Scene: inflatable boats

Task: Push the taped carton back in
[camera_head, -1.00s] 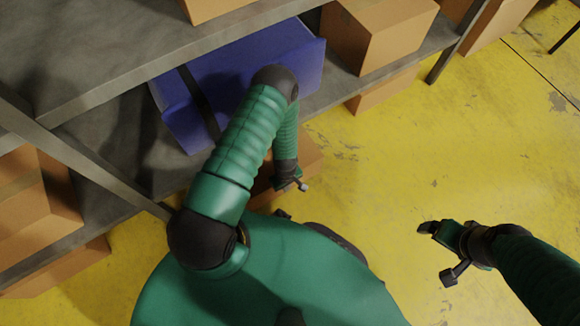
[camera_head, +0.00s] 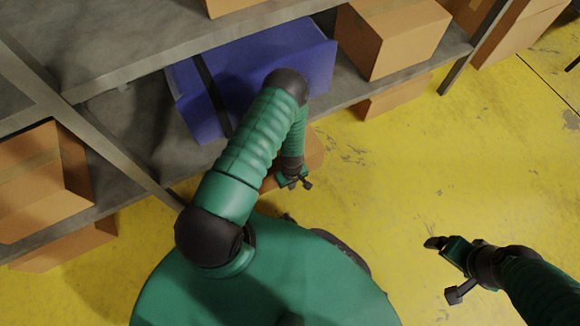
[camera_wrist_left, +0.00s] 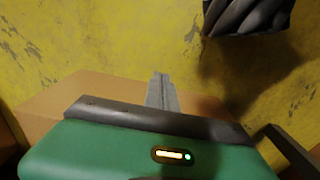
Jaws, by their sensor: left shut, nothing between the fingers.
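The blue carton (camera_head: 262,62) lies on the grey shelf, with a dark band of tape (camera_head: 212,95) across it. It sits at an angle and sticks out over the shelf's front edge. My left forearm crosses in front of it and hides part of its near side. My left gripper (camera_head: 293,182) hangs below and in front of the carton, apart from it.
A brown carton (camera_head: 391,38) stands right of the blue one on the same shelf. Another brown carton (camera_head: 312,150) is low behind my left gripper; a brown one also shows in the left wrist view (camera_wrist_left: 62,95). Shelf posts flank the bay. The yellow floor (camera_head: 400,150) is clear at right.

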